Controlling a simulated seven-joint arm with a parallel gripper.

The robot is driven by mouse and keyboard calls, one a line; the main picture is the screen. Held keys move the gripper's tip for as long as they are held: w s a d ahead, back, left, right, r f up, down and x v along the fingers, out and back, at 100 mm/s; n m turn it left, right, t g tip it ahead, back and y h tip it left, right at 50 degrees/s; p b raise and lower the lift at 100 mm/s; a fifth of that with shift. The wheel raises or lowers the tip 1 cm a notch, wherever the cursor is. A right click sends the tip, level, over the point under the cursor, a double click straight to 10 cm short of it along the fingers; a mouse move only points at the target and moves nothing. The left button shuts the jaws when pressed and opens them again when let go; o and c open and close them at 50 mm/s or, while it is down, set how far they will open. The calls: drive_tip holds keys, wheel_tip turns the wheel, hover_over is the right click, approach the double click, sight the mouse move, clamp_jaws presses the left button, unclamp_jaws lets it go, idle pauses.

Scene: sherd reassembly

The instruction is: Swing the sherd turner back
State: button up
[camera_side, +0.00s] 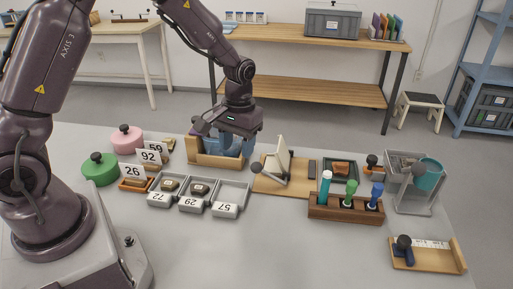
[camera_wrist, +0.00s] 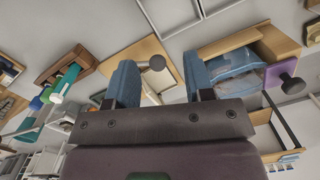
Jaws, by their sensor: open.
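The sherd turner looks to be the wooden board (camera_side: 268,183) with a cream plate (camera_side: 282,156) standing up and leaning on it, and a dark round knob (camera_side: 256,167) at its left. In the wrist view the knob (camera_wrist: 157,62) shows beyond and between my fingertips, over the board (camera_wrist: 140,48). My gripper (camera_wrist: 160,70) is open, with two blue fingers and nothing between them. In the side view my gripper (camera_side: 236,143) is above and in front of a wooden box, left of the turner and apart from it. The plate's far face is hidden.
Numbered grey trays (camera_side: 230,196) lie front left. The front middle of the table is clear.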

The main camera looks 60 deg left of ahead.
drive_tip(key=w+f+n, duration=0.1)
drive_tip(key=w, duration=0.1)
drive_tip(key=w+a+f+n, duration=0.1)
drive_tip(key=w+f, duration=0.1)
drive_tip(key=w+f+n+t, duration=0.1)
drive_tip(key=w, duration=0.1)
drive_tip(key=shift+w+a+f, duration=0.15)
drive_tip(key=shift+a+f, duration=0.05)
drive_tip(key=shift+f, duration=0.1)
drive_tip(key=shift+f+n, duration=0.2)
drive_tip(key=shift+n, duration=0.2)
